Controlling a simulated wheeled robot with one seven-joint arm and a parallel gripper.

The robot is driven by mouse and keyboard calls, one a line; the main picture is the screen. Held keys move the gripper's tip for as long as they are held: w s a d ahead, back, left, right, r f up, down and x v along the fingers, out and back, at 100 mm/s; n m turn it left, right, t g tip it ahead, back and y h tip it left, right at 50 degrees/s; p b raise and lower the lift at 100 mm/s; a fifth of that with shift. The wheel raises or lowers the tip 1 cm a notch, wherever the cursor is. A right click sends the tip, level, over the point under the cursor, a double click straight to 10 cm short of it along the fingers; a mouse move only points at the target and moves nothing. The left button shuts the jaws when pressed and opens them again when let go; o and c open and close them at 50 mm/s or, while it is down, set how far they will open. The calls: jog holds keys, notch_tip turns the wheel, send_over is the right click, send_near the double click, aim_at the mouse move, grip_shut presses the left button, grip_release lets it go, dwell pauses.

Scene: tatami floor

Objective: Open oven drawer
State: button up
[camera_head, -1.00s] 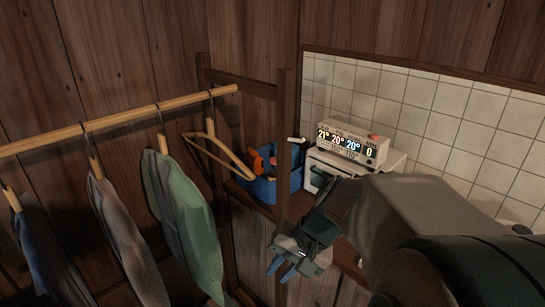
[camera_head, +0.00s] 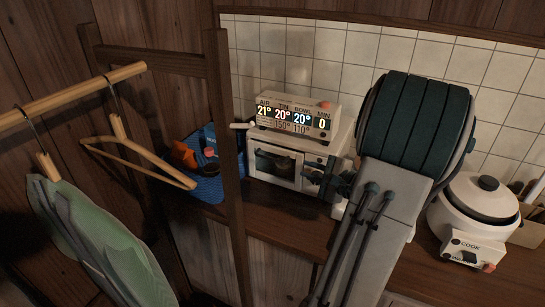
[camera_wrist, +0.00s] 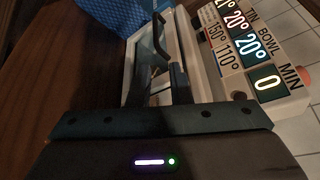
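The small white oven (camera_head: 318,150) stands on the wooden counter against the tiled wall, its windowed front (camera_head: 275,166) facing left and toward me. In the wrist view its dark curved handle (camera_wrist: 159,32) runs along the front, beyond my fingertips. My gripper (camera_head: 322,180) is at the right part of the oven front in the head view, partly hidden by my arm. In the wrist view my gripper (camera_wrist: 158,72) has its two dark fingers apart, with the pale oven front showing between them. The oven door looks shut. I cannot tell whether the fingers touch the handle.
A display box (camera_head: 297,117) with lit numbers sits on the oven. A blue basket (camera_head: 208,188) stands left of it, behind a dark wooden post (camera_head: 226,150). A white rice cooker (camera_head: 475,215) stands to the right. Clothes hangers hang on a rail (camera_head: 75,95) at left.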

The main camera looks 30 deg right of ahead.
aim_at(277, 160)
jog(key=x, duration=0.4)
jog(key=a+p+x, duration=0.1)
jog(key=x, duration=0.9)
jog(key=shift+s+a, duration=0.15)
grip_shut()
